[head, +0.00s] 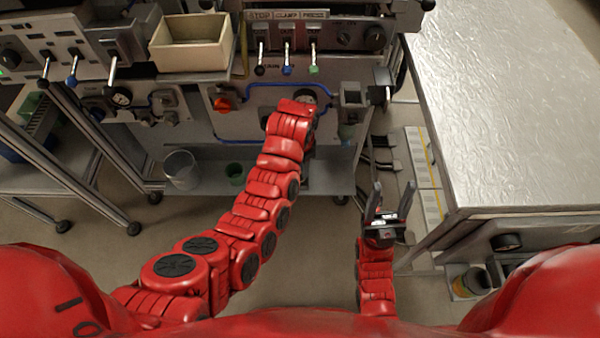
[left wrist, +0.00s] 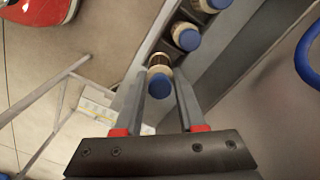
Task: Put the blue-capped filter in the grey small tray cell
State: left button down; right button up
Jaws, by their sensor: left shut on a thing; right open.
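My left gripper (left wrist: 161,98) is shut on a blue-capped filter (left wrist: 158,85), a pale cylinder with a blue end, seen in the left wrist view. Two more blue-capped filters (left wrist: 186,38) sit beyond it in a line, in a dark grey channel (left wrist: 225,62). I cannot tell whether the held one still touches that channel. In the head view my left arm reaches to the machine front, and its wrist hides the gripper and filter. My right gripper (head: 391,208) is open and empty, pointing up beside the table. I cannot make out the grey small tray cell for certain.
A cream bin (head: 191,45) stands on the machine top at left. Levers with coloured knobs (head: 287,70) stick out above my left wrist. A clear bucket (head: 181,170) and a green cup (head: 236,172) stand on the lower shelf. A metal-topped table (head: 505,110) fills the right.

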pick_arm(q)
jog(key=shift+w+a, duration=0.1)
jog(key=shift+w, duration=0.2)
jog(key=shift+f+b, duration=0.35)
jog(key=shift+f, duration=1.5)
jog(key=shift+f, duration=0.1)
jog(key=c, duration=0.5)
grip_release()
notch_tip(320, 180, up, 8)
jog(key=shift+f+p, duration=0.1)
jog(key=shift+p, duration=0.4)
